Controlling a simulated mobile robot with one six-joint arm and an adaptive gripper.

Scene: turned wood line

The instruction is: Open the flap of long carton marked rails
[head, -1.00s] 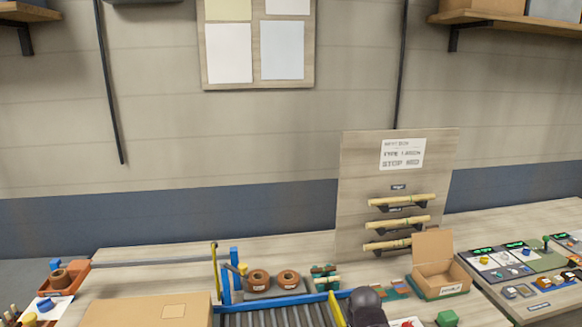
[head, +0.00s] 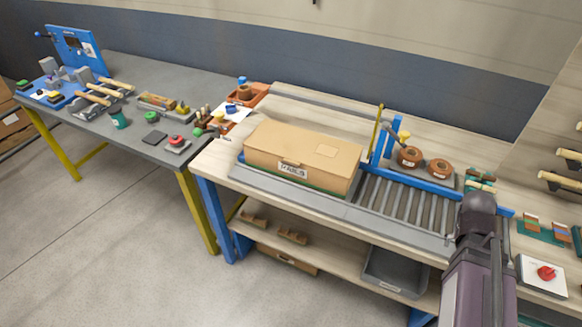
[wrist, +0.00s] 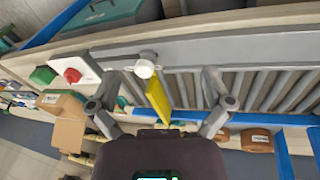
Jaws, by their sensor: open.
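The long carton marked RAILS (head: 303,158) sits on the left part of the conveyor bench in the head view. It is cardboard brown, and its top looks closed, with a small tab at the front edge above the label (head: 292,170). In the head view my arm covers the right part of the conveyor, and the fingers are hidden.
The roller conveyor (head: 400,204) has a blue rail and a yellow post (head: 376,127). Two brown rings (head: 410,156) stand behind it. A red button (head: 546,273) is at the right. A grey bin (head: 395,270) is on the lower shelf. Open floor lies in front.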

